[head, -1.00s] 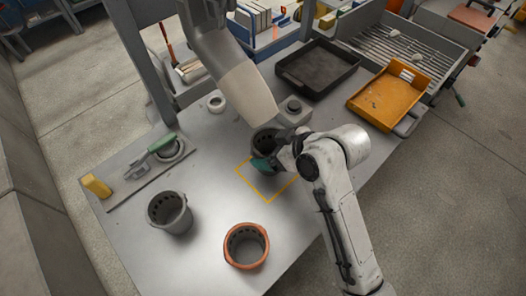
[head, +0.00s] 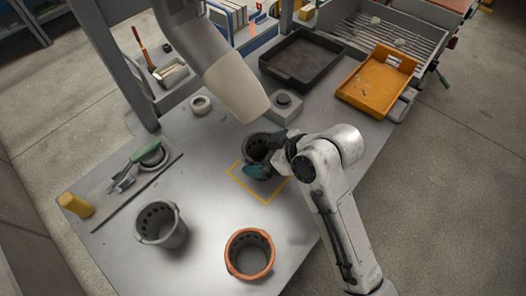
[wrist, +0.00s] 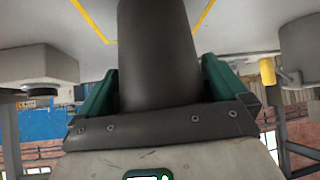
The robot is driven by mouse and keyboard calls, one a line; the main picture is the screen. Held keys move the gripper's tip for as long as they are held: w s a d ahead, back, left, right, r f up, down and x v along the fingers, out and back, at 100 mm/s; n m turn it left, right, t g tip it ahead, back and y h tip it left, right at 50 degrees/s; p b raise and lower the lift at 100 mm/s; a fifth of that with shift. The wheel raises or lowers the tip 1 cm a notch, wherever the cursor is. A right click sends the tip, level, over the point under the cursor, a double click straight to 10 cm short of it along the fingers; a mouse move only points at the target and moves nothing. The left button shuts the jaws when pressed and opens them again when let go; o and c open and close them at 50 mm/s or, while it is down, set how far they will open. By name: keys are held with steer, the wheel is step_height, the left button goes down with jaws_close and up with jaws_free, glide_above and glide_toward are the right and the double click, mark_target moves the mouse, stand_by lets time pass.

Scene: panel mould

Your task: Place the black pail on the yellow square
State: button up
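The black pail (head: 255,144) stands upright within the far part of the yellow square outline (head: 238,183) on the grey table. My gripper (head: 259,164) reaches it from the right and near side, its green fingers low against the pail's wall. In the wrist view the dark pail wall (wrist: 157,50) fills the space between my two green fingers, one on each side, so my gripper (wrist: 158,75) looks shut on it. The pail's base is hidden, and I cannot tell whether it touches the table. Yellow lines show on both sides of it.
A grey pail (head: 162,238) and an orange-rimmed pail (head: 249,255) stand nearer. A board with a green-handled tool (head: 146,148) and a yellow block (head: 75,205) lie left.

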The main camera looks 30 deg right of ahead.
steer(key=shift+d+r, duration=0.1)
steer(key=shift+r, duration=0.1)
steer(key=p+v, duration=0.2)
steer(key=v, duration=1)
